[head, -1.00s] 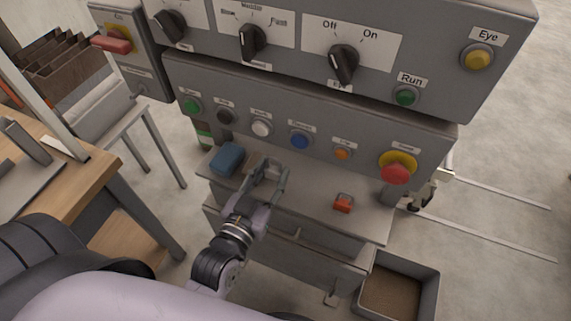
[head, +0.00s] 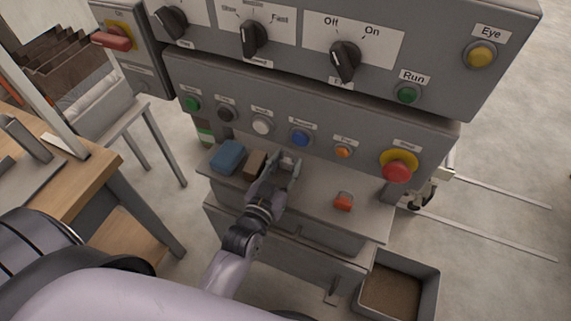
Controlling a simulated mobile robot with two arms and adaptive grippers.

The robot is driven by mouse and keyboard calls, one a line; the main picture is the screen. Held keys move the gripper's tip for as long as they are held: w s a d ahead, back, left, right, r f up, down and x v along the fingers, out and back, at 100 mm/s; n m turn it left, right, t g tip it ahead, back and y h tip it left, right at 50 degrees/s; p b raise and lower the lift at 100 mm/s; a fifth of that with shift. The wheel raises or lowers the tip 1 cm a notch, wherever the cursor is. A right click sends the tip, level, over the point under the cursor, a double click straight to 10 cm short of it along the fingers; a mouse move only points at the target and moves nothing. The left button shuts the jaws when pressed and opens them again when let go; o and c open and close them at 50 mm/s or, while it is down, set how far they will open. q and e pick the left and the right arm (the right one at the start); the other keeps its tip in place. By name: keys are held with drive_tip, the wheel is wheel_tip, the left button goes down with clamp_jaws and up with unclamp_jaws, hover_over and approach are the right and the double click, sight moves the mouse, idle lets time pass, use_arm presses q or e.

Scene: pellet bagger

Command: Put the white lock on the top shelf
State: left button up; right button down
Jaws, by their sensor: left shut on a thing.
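My left gripper (head: 286,168) is over the grey ledge (head: 311,205) below the button panel. It is shut on a small pale thing (head: 287,161) between its fingertips. This looks like the white lock, but the fingers cover most of it. I cannot tell whether it is clear of the ledge. A red-orange lock (head: 343,202) sits on the ledge to the right of the gripper. No shelf can be made out for certain as the top shelf. My right gripper is out of view.
A blue block (head: 228,157) and a brown block (head: 255,164) lie on the ledge left of the gripper. The button panel (head: 320,140) rises close behind. A grey bin (head: 433,285) stands at lower right. A wooden table (head: 95,185) is at left.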

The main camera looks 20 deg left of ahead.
use_arm(q)
drive_tip(key=shift+f, duration=0.1)
drive_tip(key=o, duration=0.9)
drive_tip(key=shift+c, duration=0.2)
drive_tip(key=shift+s, duration=0.35)
drive_tip(key=s, duration=1.1)
drive_tip(key=shift+s+a+r, duration=0.2)
drive_tip(key=shift+r, duration=0.25)
